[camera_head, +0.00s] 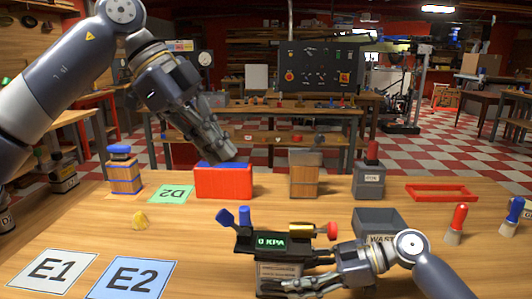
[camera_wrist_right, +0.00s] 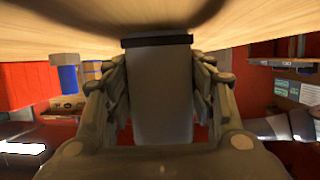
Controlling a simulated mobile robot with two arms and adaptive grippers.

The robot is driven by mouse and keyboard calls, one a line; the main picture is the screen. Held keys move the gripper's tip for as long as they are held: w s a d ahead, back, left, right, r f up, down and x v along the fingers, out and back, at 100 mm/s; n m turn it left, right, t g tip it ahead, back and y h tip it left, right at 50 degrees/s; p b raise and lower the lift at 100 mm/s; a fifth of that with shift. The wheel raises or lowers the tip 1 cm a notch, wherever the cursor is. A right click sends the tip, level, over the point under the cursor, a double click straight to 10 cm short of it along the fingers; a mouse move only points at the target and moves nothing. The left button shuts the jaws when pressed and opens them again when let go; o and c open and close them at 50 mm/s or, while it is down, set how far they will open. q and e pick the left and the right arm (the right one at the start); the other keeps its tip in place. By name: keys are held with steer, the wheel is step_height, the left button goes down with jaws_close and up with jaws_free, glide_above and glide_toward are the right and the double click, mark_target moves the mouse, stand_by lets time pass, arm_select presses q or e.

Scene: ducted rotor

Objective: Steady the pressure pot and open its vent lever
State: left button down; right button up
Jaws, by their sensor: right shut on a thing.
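The pressure pot (camera_head: 272,243) stands upright at the front of the wooden table. It has a dark top with a green "0 KPA" display, a blue lever (camera_head: 226,219) raised at its left, a blue knob (camera_head: 244,216) and a brass cylinder with a red end (camera_head: 312,230). My right gripper (camera_head: 280,282) reaches in from the right, low on the pot. In the right wrist view, its fingers (camera_wrist_right: 160,100) are shut around the pot's grey body (camera_wrist_right: 160,85). My left gripper (camera_head: 226,150) hangs above the red box, behind the pot; its finger gap is unclear.
A red box (camera_head: 224,183) with a blue top stands behind the pot. A grey waste bin (camera_head: 378,222) is right of it, and a yellow lump (camera_head: 139,220) lies left. Red and blue-handled tools stand at right.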

steer(key=o, duration=1)
steer(key=shift+f, duration=0.2)
steer(key=o, duration=0.5)
steer(key=shift+r, duration=0.1)
